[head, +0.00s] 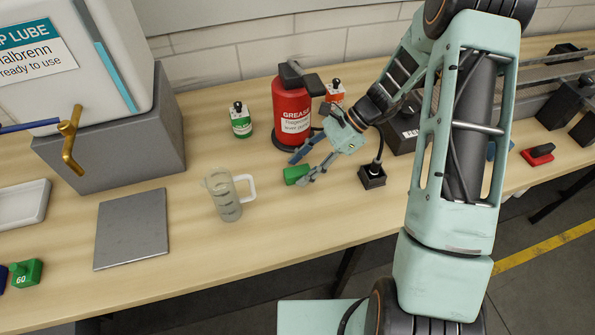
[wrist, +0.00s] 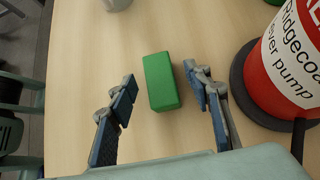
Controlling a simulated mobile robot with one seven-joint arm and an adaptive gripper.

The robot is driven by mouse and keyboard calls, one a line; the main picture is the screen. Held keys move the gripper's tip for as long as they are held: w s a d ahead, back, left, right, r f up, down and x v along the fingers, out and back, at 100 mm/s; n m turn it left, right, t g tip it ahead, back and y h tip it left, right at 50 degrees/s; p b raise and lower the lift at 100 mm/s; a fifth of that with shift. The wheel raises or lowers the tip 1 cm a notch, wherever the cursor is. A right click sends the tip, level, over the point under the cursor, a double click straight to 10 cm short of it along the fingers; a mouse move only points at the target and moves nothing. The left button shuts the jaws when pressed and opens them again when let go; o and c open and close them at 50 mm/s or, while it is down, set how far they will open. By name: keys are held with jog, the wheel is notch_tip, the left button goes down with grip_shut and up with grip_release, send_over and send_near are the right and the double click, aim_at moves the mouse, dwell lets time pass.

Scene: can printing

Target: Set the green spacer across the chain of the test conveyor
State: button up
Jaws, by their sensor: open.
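The green spacer (head: 297,174), a plain green block, lies on the wooden table in front of the red grease drum. In the wrist view the green spacer (wrist: 161,81) sits between the two spread fingers, with bare table showing on both sides of it. My gripper (head: 300,168) is open, low over the table, with its fingertips around the block. The wrist view shows my gripper (wrist: 160,79) not touching it. Long metal rails, perhaps the test conveyor (head: 552,72), run along the back right, partly hidden by my arm; I cannot make out the chain.
The red grease drum (head: 291,112) stands close behind my gripper. A measuring jug (head: 224,196) is to the left and a small black block with a cable (head: 372,177) to the right. A grey plate (head: 132,228), a green block marked 60 (head: 27,272) and a red block (head: 538,154) lie farther off.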

jog(key=shift+x, duration=0.9)
jog(key=shift+c, duration=0.4)
grip_shut()
jog(key=shift+r, duration=0.2)
